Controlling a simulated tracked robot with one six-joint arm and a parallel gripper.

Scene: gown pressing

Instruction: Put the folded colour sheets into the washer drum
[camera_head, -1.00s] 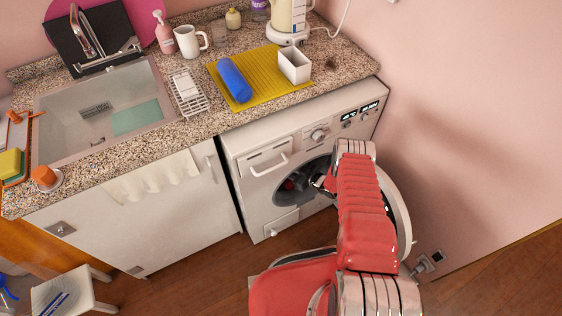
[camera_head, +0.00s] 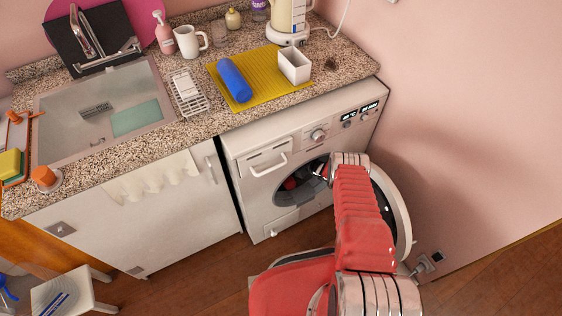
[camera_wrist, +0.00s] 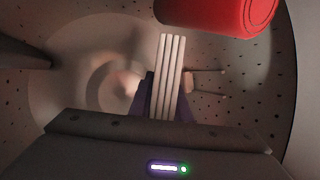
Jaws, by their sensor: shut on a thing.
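The washer drum (camera_head: 285,197) is open at the front of the white washing machine. My gripper (camera_wrist: 165,100) is inside the drum, mostly hidden in the head view by my arm. In the wrist view it is shut on a pale, striped, folded-looking thing (camera_wrist: 172,62), with dark pieces on either side. A red roll (camera_wrist: 215,14) is at the top of the wrist view, inside the drum, apart from the held thing. Red also shows through the drum opening in the head view (camera_head: 291,184). Whether the held thing touches the drum wall is unclear.
The round washer door (camera_head: 402,215) stands open on the right, beside my arm. A blue roll (camera_head: 234,80) and a white box (camera_head: 294,66) sit on a yellow mat (camera_head: 262,92) on the counter above. The pink wall is at right.

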